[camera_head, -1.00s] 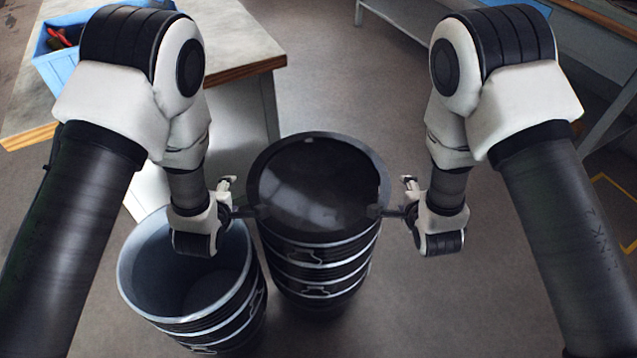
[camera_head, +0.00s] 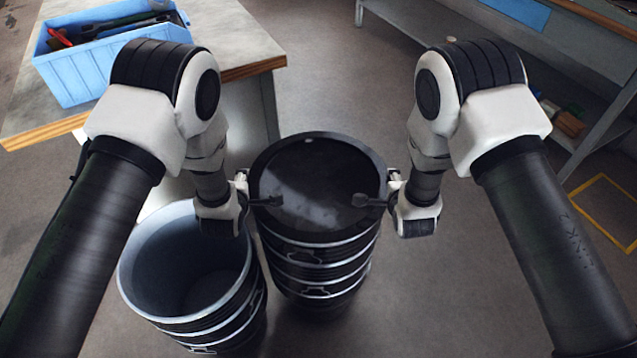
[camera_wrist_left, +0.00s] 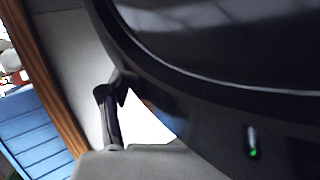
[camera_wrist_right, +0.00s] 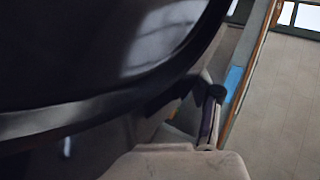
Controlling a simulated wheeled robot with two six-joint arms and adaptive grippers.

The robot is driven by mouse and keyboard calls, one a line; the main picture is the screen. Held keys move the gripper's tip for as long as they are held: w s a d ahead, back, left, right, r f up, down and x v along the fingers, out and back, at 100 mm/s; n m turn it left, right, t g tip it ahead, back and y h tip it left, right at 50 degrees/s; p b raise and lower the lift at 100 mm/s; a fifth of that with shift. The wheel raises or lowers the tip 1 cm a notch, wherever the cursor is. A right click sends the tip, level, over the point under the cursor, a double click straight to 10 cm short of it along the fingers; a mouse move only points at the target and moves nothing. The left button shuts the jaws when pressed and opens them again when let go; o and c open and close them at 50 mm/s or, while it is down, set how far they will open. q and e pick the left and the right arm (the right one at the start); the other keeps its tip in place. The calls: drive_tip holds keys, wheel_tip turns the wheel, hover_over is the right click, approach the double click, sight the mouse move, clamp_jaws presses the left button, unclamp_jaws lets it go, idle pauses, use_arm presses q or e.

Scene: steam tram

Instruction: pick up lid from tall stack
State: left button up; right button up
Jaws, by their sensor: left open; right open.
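The tall stack (camera_head: 318,270) of black ringed tubs stands upright in the middle of the head view. The dark round lid (camera_head: 318,180) lies on top of it; its rim also fills much of the left wrist view (camera_wrist_left: 240,95) and the right wrist view (camera_wrist_right: 60,115). My left gripper (camera_head: 258,188) is open at the lid's left rim. My right gripper (camera_head: 375,188) is open at the lid's right rim. In each, one finger reaches over the lid's edge and the other stands outside it. I cannot tell whether the fingers touch the rim.
A shorter stack of open, empty tubs (camera_head: 150,262) stands close on the left. Behind it is a table (camera_head: 225,50) with a blue tool crate (camera_head: 85,75). A grey shelf bench (camera_head: 440,30) stands at the back right.

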drive_tip(key=shift+a+r, duration=0.1)
idle(0.3)
wheel_tip(320, 180, up, 5)
drive_tip(key=p, duration=0.5)
drive_tip(key=shift+w, duration=0.1)
drive_tip(key=shift+a, duration=0.1)
